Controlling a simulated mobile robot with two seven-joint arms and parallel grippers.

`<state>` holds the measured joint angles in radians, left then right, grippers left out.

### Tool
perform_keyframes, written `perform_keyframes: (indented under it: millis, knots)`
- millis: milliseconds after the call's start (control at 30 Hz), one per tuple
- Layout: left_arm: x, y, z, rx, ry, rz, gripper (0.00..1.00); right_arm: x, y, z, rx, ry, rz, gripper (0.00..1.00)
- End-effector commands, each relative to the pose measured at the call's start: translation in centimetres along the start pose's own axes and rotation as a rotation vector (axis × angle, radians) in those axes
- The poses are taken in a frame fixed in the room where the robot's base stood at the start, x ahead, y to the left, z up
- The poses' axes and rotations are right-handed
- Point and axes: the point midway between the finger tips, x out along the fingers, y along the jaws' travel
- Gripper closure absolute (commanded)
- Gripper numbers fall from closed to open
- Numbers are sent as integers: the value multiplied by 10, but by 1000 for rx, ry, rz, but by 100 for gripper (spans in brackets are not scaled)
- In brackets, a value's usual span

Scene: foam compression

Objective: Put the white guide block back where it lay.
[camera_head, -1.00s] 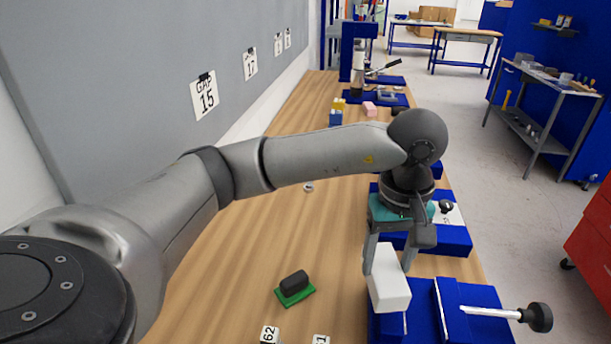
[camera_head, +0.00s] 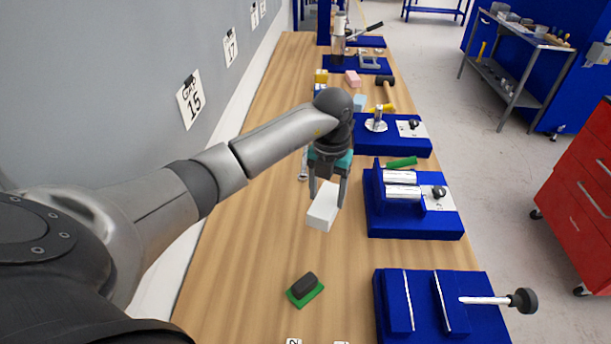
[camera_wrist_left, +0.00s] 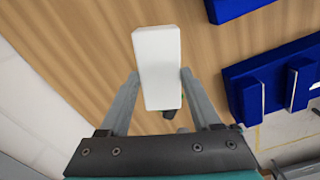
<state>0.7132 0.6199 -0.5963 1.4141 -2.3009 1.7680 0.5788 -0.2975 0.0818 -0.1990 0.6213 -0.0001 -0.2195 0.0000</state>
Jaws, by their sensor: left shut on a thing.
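The white guide block (camera_head: 323,208) is between the fingers of my left gripper (camera_head: 328,190), which is shut on it. In the head view it appears over the bare wood left of the blue fixtures, and it looks held above the table. In the left wrist view the white block (camera_wrist_left: 158,68) is upright in the picture between the two grey fingers (camera_wrist_left: 158,100). Its hidden sides are covered by the fingers. My right gripper is not in view.
A blue vise-like fixture (camera_head: 425,325) with a black-knobbed screw stands at the front right. A blue roller fixture (camera_head: 410,228) lies beyond it. A black piece on a green pad (camera_head: 306,296) sits on the wooden table (camera_head: 250,250). The table's middle left is clear.

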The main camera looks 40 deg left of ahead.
Motion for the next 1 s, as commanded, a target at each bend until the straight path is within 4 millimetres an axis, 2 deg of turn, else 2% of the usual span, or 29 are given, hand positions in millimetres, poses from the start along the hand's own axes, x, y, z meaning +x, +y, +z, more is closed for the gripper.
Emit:
perform_keyframes:
  millis: [100,300,567,1000]
  knots:
    - [4,10,-2,-189,1,-2,100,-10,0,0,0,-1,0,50]
    - [11,18,-3,-338,-2,-2,100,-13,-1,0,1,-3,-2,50]
    - [20,19,-3,-351,-2,-3,100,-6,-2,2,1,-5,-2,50]
    - [54,18,-4,-348,-1,-2,100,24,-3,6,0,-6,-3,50]
